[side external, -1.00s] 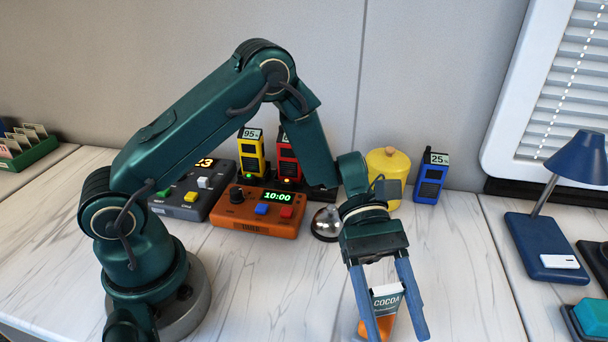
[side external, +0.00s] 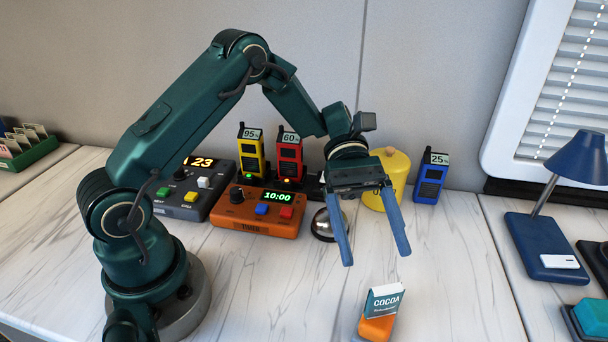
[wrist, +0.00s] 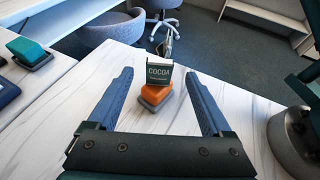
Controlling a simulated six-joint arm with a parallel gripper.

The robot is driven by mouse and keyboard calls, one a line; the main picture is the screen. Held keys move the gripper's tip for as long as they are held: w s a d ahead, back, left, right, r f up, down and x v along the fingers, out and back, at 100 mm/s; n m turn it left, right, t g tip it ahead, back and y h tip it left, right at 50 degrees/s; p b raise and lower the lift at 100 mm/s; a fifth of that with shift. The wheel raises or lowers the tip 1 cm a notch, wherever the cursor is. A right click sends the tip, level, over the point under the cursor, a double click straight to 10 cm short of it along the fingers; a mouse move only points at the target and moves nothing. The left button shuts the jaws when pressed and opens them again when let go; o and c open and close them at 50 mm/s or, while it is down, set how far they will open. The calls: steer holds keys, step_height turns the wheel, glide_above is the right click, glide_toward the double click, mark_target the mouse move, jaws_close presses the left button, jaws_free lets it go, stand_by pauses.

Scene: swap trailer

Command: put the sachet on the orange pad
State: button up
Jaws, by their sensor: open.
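The sachet (side external: 384,300) is dark teal and white with the word COCOA on it. It stands a little tilted on the orange pad (side external: 376,328) near the front of the table. In the wrist view the sachet (wrist: 159,73) rests on the orange pad (wrist: 155,97), beyond my fingertips. My gripper (side external: 377,258) is open and empty, with its blue fingers spread. It is above and behind the sachet, apart from it. In the wrist view my gripper (wrist: 164,88) shows both fingers, one on each side of the view of the sachet.
An orange timer box (side external: 259,213), a dark console (side external: 197,190), a bell (side external: 324,224), a yellow pot (side external: 384,198) and radios, including a blue one (side external: 430,178), stand behind. A blue lamp (side external: 548,230) is at right. The marble table around the pad is clear.

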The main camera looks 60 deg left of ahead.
steer(key=s+a+r+m+t+y, duration=0.6)
steer(key=s+a+m+t+y, duration=0.4)
steer(key=s+a+m+y, duration=0.1)
steer(key=shift+m+t+y, duration=0.4)
steer(key=shift+m+y, duration=0.3)
steer(key=shift+m, duration=0.5)
steer(key=shift+s, duration=0.1)
stand_by(0.4)
